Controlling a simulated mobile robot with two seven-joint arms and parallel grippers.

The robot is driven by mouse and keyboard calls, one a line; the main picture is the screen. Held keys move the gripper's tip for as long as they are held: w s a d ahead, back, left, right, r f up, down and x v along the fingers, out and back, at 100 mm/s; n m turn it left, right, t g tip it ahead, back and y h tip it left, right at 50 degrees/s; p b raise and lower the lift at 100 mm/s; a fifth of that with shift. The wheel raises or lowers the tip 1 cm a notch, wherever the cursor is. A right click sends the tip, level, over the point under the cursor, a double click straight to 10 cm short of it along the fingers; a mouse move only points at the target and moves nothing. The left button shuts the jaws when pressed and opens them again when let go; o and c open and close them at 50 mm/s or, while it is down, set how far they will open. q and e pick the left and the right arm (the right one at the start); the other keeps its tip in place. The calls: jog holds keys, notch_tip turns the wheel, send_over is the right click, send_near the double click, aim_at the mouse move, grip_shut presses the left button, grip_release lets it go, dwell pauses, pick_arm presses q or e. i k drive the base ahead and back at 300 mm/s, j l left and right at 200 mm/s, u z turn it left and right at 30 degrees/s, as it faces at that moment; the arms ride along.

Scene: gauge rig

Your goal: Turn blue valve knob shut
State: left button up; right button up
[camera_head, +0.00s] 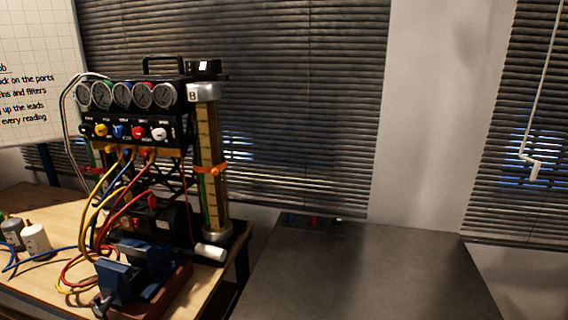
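The blue valve knob (120,131) is on the front of the black gauge rig (176,128), in a row between a yellow knob (101,130) on its left and a red knob (138,132) on its right. It is small in the view, and I cannot tell how far it is turned. A row of round gauges (122,95) sits above the knobs. Neither of my grippers shows in this view.
The rig stands on a wooden table (28,200) at the left. Yellow, blue and red leads (85,225) hang in front of it, and a blue vise (125,275) stands before it. A dark, mostly bare bench (360,270) is to the right.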

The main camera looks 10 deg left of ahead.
aim_at(119, 130)
jog(key=u, duration=1.25)
